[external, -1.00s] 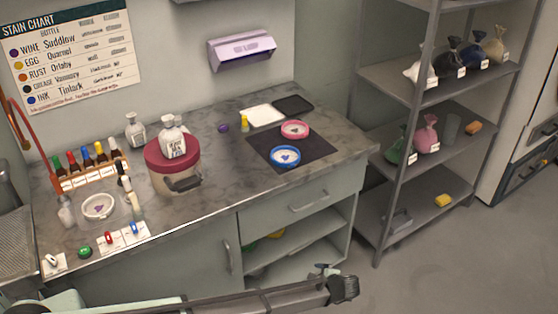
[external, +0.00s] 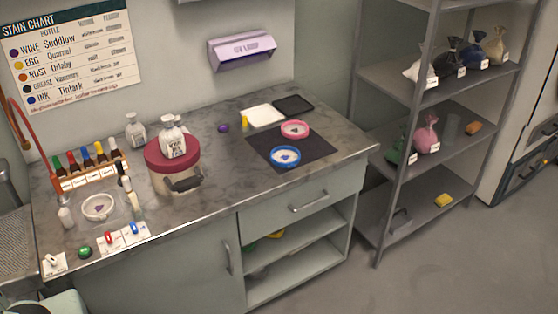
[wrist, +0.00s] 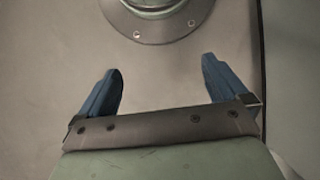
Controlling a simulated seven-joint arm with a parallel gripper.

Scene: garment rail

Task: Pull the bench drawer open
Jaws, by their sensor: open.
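The bench drawer (external: 335,194) is at the right end of the grey-green bench, just under the worktop, and looks shut. Its bar handle (external: 309,201) runs across the drawer front and is fully visible with nothing on it. My gripper (wrist: 162,66) shows only in the wrist view, with two blue fingers spread wide and nothing between them. The drawer does not show in that view, so I cannot tell the gripper's distance from the handle.
Open shelves (external: 300,265) lie below the drawer, and a cupboard door with a handle (external: 227,257) is to the left. A metal rack (external: 395,200) stands right of the bench. The floor (external: 440,270) in front is clear. The worktop holds bottles, dishes and a red-lidded pot (external: 172,153).

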